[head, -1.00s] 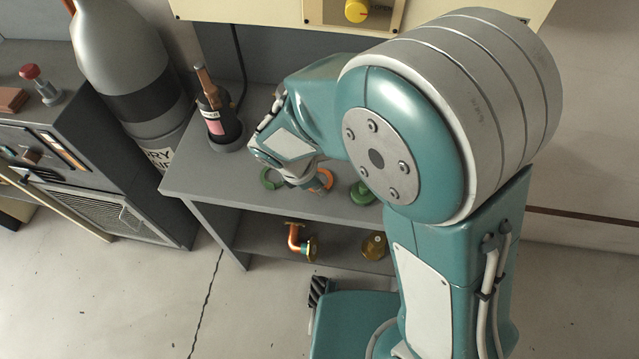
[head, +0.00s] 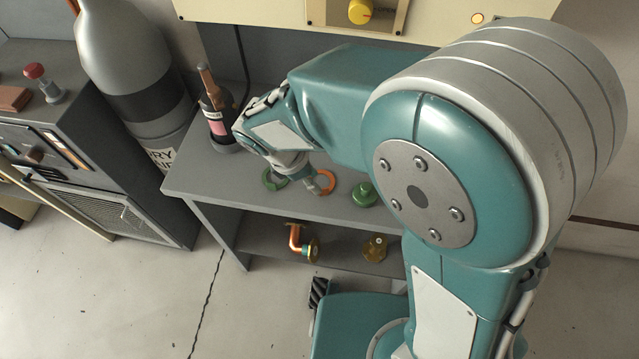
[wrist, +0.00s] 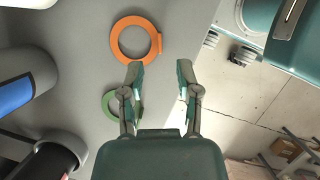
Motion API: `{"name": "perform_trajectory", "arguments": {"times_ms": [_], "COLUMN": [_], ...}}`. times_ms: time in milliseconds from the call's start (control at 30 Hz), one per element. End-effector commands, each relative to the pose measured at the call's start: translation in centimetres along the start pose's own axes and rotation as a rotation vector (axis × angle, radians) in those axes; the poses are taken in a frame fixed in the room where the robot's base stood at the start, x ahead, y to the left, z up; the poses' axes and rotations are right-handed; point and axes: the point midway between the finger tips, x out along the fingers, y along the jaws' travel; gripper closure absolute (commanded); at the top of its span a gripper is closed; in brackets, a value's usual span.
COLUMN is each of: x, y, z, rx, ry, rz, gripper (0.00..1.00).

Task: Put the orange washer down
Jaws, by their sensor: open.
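The orange washer (head: 328,181) lies flat on the grey bench top. It also shows whole at the top of the wrist view (wrist: 116,40). My gripper (wrist: 160,72) is open, with nothing between its two fingers. In the wrist view the left fingertip is just below the washer's lower right edge; I cannot tell whether they touch. In the head view my gripper (head: 302,183) is just left of the washer, and my wrist hides part of it. A green ring (head: 268,181) lies left of it, partly covered by my gripper.
A dark bottle (head: 214,118) stands in a holder at the bench's left. A green knobbed piece (head: 364,195) sits right of the washer. An orange pipe elbow (head: 296,238) and a brass piece (head: 375,248) lie on the lower shelf. A large grey cylinder (head: 125,55) stands left.

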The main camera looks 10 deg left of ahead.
Motion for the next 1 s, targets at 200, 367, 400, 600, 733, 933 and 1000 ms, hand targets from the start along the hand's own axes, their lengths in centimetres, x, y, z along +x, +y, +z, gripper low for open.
{"name": "perform_trajectory", "arguments": {"times_ms": [200, 367, 400, 600, 733, 933, 1000], "x": [-4.6, -6.5, -6.8, -7.2, -7.3, -8.1, -8.3], "y": [0.0, 0.0, 0.0, 0.0, 0.0, -1.1, -2.0], "z": [-0.1, 0.0, 0.0, 0.0, 0.5, 6.9, 9.8], "rx": [0.001, -0.001, 0.0, 0.0, 0.022, 0.353, 0.525], "ry": [0.002, 0.001, 0.0, 0.0, 0.007, 0.11, 0.161], "rz": [0.003, 0.001, 0.001, -0.001, 0.0, 0.003, 0.005], "gripper": [0.57, 0.57, 0.57, 0.57, 0.57, 0.57, 0.57]}}
